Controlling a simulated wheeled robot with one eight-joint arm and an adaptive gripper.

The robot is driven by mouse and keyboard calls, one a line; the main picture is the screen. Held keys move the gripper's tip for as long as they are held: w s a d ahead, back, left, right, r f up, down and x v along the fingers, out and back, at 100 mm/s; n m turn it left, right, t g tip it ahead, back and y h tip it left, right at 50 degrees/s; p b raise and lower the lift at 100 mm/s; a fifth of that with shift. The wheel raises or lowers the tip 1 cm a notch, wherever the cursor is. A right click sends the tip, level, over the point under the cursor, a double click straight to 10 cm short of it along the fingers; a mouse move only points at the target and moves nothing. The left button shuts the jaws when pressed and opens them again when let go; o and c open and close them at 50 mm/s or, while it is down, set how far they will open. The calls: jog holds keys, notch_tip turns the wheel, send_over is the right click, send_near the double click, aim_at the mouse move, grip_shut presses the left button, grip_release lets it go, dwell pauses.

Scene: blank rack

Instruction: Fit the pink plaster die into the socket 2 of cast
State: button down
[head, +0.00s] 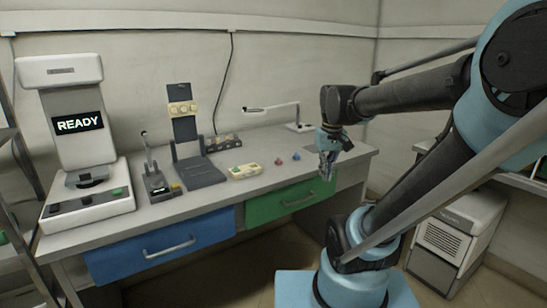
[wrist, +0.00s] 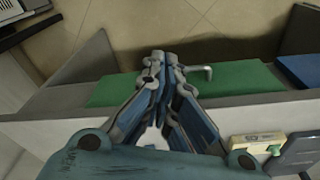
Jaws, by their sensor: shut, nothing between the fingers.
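The pink plaster die (head: 279,162) is small and sits on the bench top, right of the cream cast. The cast (head: 245,171) lies near the bench's front edge, with a green spot on its top. In the wrist view the cast (wrist: 258,145) is at the lower right; its sockets are too small to tell apart. My gripper (head: 327,176) hangs pointing down at the bench's front edge, right of the pink die and apart from it. In the wrist view my gripper (wrist: 163,58) is shut and empty. The pink die does not show there.
A small blue die (head: 296,156) sits right of the pink one. Behind stand a dark rack (head: 222,143) and a tall dark stand (head: 186,131). A green drawer (head: 290,200) is under the bench.

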jog(key=n, duration=0.2)
send_near(289, 171)
notch_tip(289, 171, up, 3)
jog(key=w+d, duration=0.3)
jog(key=w+a+n+g, duration=0.2)
jog(key=w+a, duration=0.9)
jog(key=a, duration=0.1)
jog(key=f, duration=0.9)
jog(key=shift+d+f, duration=0.2)
jog(key=shift+f, duration=0.2)
jog(key=shift+s+d+f, duration=0.1)
jog(key=shift+s+d, duration=0.4)
jog(key=shift+s, duration=0.3)
jog(key=shift+s+d, duration=0.65)
jog(key=shift+s, duration=0.3)
jog(key=s+d, duration=0.2)
jog(key=s, duration=0.1)
jog(key=s+d, duration=0.2)
jog(key=s, duration=0.1)
jog(key=s+d, duration=0.2)
jog(key=s, duration=0.1)
jog(key=shift+w, duration=0.1)
